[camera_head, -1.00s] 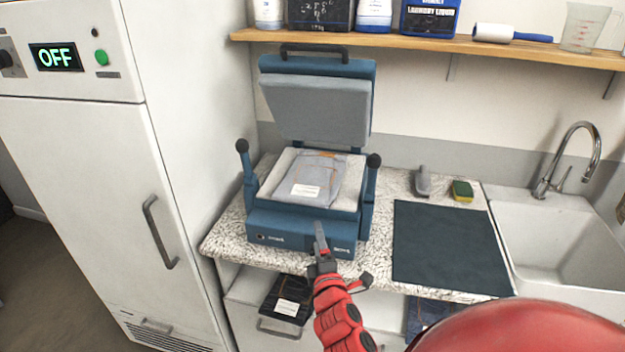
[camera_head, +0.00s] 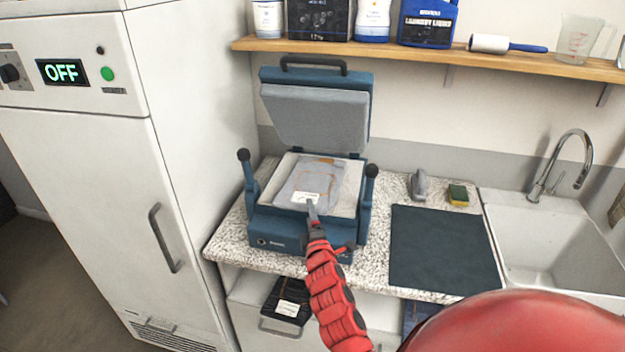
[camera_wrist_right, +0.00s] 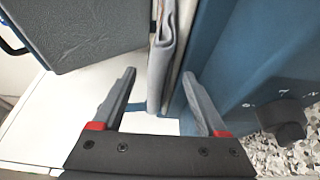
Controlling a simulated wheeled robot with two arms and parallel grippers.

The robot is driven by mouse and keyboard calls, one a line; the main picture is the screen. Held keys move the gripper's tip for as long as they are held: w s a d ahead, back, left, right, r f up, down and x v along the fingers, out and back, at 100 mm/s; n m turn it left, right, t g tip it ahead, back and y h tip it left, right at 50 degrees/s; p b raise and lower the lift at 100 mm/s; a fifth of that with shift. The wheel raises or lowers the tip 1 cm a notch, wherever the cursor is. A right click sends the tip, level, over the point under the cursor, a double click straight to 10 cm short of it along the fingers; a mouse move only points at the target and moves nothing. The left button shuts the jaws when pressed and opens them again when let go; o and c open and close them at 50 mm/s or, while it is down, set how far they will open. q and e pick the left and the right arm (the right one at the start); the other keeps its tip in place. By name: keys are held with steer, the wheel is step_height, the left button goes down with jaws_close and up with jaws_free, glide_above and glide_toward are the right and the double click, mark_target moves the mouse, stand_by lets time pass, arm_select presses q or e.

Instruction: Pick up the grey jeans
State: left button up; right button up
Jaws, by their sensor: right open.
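The grey jeans (camera_head: 313,178) lie folded flat on the pale lower pad of the open blue press (camera_head: 283,229), with a white label at their near end. My right gripper (camera_head: 312,208) is at the near edge of the pad, by the label. In the right wrist view the open right gripper (camera_wrist_right: 158,100) has its fingers on either side of the near end of the jeans (camera_wrist_right: 163,62), seen edge-on. I cannot tell whether the fingers touch the cloth. My left gripper is not in view.
The press's raised lid (camera_head: 318,115) stands behind the pad, with a black-knobbed lever on each side. A dark mat (camera_head: 443,248) and sink (camera_head: 565,245) are to the right. A white cabinet (camera_head: 85,190) stands left. A shelf (camera_head: 430,57) runs above.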

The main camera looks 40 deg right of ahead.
steer(key=shift+w+d+f, duration=0.1)
steer(key=shift+w+d, duration=0.1)
steer(key=shift+w, duration=0.25)
jaws_close()
stand_by(1.1)
